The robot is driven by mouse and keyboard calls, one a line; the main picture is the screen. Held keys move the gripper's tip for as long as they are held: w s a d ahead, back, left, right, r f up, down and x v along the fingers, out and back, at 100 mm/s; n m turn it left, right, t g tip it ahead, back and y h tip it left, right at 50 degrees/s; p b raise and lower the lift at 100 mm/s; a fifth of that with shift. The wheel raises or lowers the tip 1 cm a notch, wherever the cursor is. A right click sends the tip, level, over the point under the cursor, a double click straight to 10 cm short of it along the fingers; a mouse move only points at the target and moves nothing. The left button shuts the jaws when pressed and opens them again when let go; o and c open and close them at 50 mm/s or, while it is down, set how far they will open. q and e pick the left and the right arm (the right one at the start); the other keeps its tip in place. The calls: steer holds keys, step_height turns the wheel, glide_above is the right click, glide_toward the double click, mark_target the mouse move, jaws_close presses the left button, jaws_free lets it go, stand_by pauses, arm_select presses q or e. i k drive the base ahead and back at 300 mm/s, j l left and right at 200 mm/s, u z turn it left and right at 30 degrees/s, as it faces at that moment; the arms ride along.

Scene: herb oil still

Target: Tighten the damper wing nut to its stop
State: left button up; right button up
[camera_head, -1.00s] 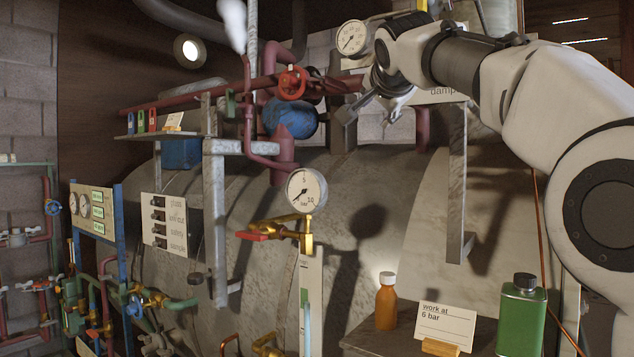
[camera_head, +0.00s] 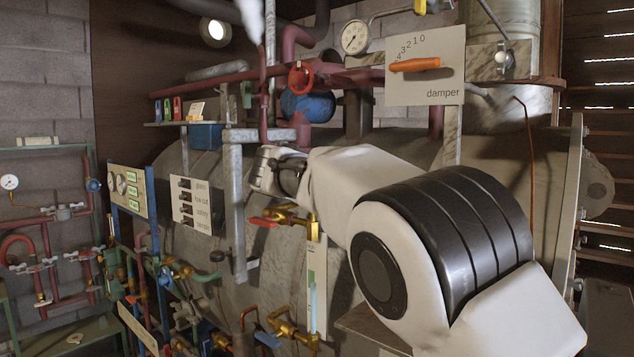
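The white damper plate (camera_head: 424,85) stands at the upper right with a 0-to-4 scale. Its orange lever (camera_head: 416,65) lies nearly level. A small silver fitting with a pale round knob (camera_head: 501,58), perhaps the wing nut, sits on the flue pipe right of the plate; its wings are too small to make out. My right arm comes in from the lower right and reaches left across the boiler, below the plate. My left arm is not in view.
A round gauge (camera_head: 355,37) stands left of the damper plate. A red handwheel (camera_head: 301,77), the grey bracket (camera_head: 233,200) and a red-handled brass valve (camera_head: 285,215) lie near my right wrist. Space in front of the damper plate is clear.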

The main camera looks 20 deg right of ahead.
mark_target(502, 59)
steer(key=z, duration=1.4)
